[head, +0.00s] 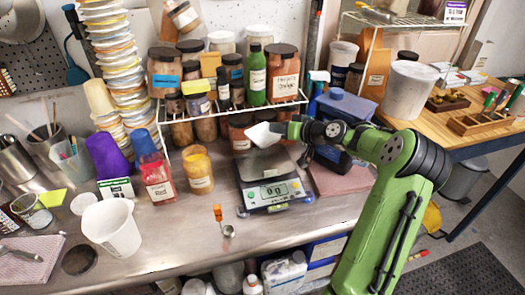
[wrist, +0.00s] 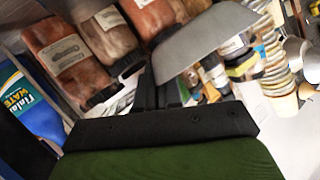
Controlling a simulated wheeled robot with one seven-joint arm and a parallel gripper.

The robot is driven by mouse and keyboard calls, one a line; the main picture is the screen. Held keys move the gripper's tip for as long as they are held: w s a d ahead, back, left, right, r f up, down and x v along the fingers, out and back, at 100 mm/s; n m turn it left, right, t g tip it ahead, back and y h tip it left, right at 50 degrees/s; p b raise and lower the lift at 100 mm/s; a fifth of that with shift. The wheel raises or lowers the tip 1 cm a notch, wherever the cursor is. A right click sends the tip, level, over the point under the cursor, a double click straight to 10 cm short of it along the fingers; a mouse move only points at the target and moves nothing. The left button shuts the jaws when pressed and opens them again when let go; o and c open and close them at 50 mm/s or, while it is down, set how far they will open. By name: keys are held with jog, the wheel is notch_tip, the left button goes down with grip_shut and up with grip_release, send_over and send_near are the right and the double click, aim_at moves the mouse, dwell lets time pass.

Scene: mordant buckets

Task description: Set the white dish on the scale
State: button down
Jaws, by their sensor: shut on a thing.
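The white dish (head: 262,135) is held by my gripper (head: 279,129) above the back part of the scale. It looks tilted, and it stays apart from the scale's plate. In the wrist view the dish (wrist: 205,42) shows as a pale grey shape at the end of the dark gripper (wrist: 152,88). The gripper is shut on it at its edge. The digital scale (head: 272,192) stands on the steel counter, its lit display facing front. Its flat top plate looks empty.
A wire rack (head: 240,110) with several jars stands behind the scale. A yellow-orange jar (head: 198,170) stands left of it, and a small orange-handled tool (head: 220,215) lies in front. A blue-lidded container (head: 345,108) is at the right. A white bucket (head: 115,230) stands at front left.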

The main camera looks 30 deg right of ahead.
aim_at(277, 157)
notch_tip(277, 157, down, 9)
jog(key=shift+s+r+b, duration=0.1)
jog(key=shift+r+b, duration=0.05)
jog(key=shift+b, duration=0.5)
jog(key=c, duration=1.3)
grip_release()
